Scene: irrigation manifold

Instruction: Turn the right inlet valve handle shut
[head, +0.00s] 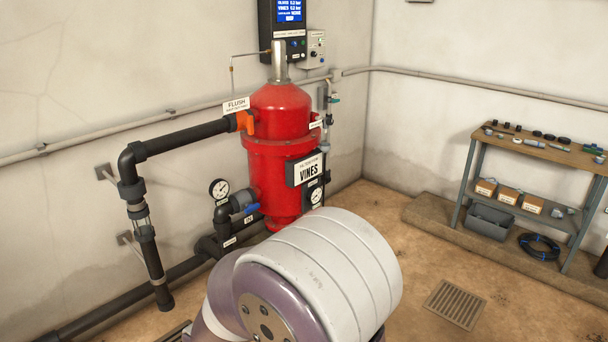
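A red filter tank (280,138) with a sign reading VINES (307,170) stands against the wall. A grey inlet fitting (240,201) joins its lower left side. A small blue handle (252,208) sits on this fitting, above a small white label. Its exact angle is too small to tell. An orange handle (246,121) is on the upper flush pipe, by the FLUSH sign (236,105). No other inlet valve is clear in view. A large part of my own arm fills the lower middle and hides the floor below the tank. Neither gripper is in view.
A black flush pipe (185,139) runs left and bends down. A gauge (219,188) is left of the blue handle. A controller (289,24) hangs above the tank. A workbench (546,152) stands at right. The floor between bench and tank is open, with a drain grate (455,304).

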